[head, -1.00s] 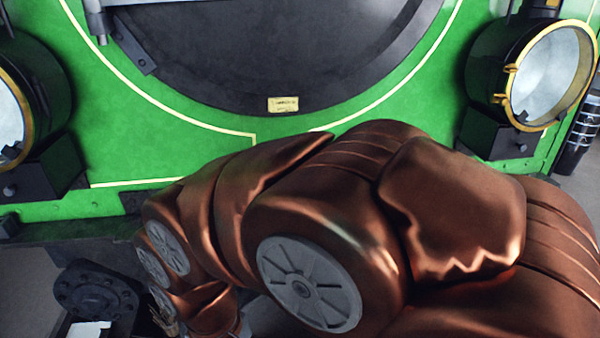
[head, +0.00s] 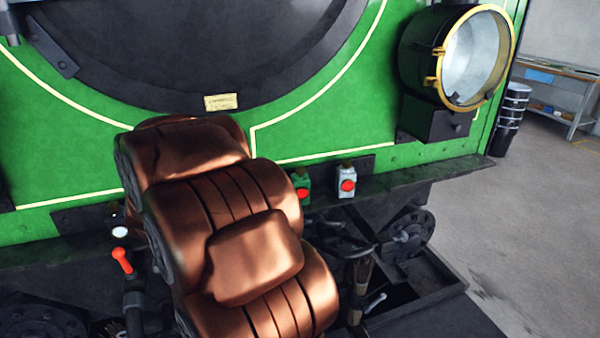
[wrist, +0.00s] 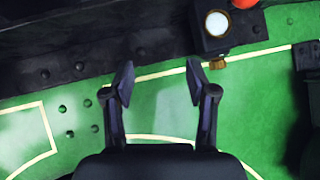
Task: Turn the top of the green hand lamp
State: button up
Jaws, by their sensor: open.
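In the head view my gripper is hidden behind my arm. In the wrist view my gripper (wrist: 160,88) is open and empty, its two fingers apart in front of the green panel. I cannot make out the green lamp in the wrist view.
A white lamp (head: 347,182) with a red lens stands right of the green one. A dark lamp with a white lens (head: 120,231) is left of my arm, above a red-handled lever (head: 122,261); the dark lamp also shows in the wrist view (wrist: 216,28). A big brass-rimmed headlamp (head: 470,60) is upper right.

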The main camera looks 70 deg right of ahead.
jog(key=s+d+m+h, duration=0.2)
jog(key=d+m+h, duration=0.15)
jog(key=d, duration=0.85)
jog(key=m+g+h+b, duration=0.2)
jog(key=m+g+h, duration=0.4)
jog(key=g+h, duration=0.35)
send_near(298, 170)
jog(key=d, duration=0.4)
jog(key=shift+s+d+r+y, duration=0.2)
jog(key=shift+d+r+y, duration=0.15)
jog(key=shift+d, duration=0.2)
jog(key=shift+s+d+f+p, duration=0.1)
jog(key=shift+d+p, duration=0.3)
jog(key=shift+d, duration=1.2)
jog(key=shift+d+f+p, duration=0.1)
jog(key=shift+d+p, duration=0.3)
jog(key=shift+d, duration=1.25)
jog(key=shift+r, duration=0.1)
grip_shut()
